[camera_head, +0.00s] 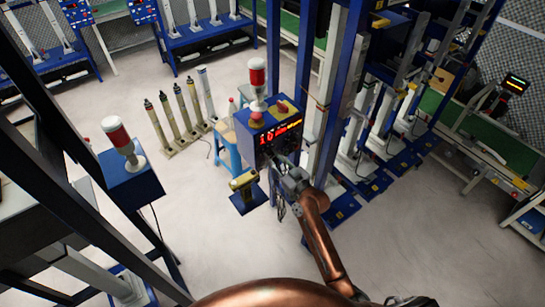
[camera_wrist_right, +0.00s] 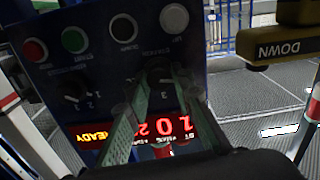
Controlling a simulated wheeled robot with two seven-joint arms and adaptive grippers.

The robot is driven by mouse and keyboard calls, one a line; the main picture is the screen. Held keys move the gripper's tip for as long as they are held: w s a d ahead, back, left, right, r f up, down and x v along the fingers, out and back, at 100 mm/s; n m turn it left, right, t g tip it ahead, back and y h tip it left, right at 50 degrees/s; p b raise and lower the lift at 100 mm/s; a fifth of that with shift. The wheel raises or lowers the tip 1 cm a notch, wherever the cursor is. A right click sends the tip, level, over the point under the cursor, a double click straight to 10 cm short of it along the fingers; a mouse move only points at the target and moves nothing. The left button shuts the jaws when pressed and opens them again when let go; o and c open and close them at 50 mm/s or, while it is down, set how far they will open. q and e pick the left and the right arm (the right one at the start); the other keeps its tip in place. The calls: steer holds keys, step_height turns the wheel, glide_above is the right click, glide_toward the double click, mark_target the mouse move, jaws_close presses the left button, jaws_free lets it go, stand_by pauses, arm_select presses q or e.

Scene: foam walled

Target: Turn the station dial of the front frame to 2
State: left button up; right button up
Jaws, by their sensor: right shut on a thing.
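The blue control box (camera_head: 258,155) of the front frame stands at the centre of the head view, with a lit red display. Its face (camera_wrist_right: 110,60) fills much of the right wrist view, seen upside down. My right gripper (camera_head: 283,165) reaches the lower part of that face. In the wrist view its two fingers (camera_wrist_right: 155,92) are closed around a dark dial (camera_wrist_right: 160,74). A "3" shows beside this dial; its pointer and other marks are partly hidden by the fingers. My left gripper is not in view.
Red, green, black and white buttons (camera_wrist_right: 74,40) line the face near the dials. A yellow-topped pedestal (camera_head: 243,181) stands close to the box, left of my right gripper. Blue frame posts (camera_head: 327,110) rise just right of it. Floor is free in front.

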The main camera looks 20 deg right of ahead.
jaws_close()
steer(key=m+p, duration=0.1)
steer(key=m, duration=0.1)
steer(key=shift+r+m+p, duration=0.1)
steer(key=shift+m+p, duration=0.2)
steer(key=shift+p, duration=0.05)
steer(key=shift+m+p, duration=1.15)
steer(key=shift+m, duration=1.45)
steer(key=o, duration=0.9)
jaws_free()
steer(key=shift+c, duration=0.2)
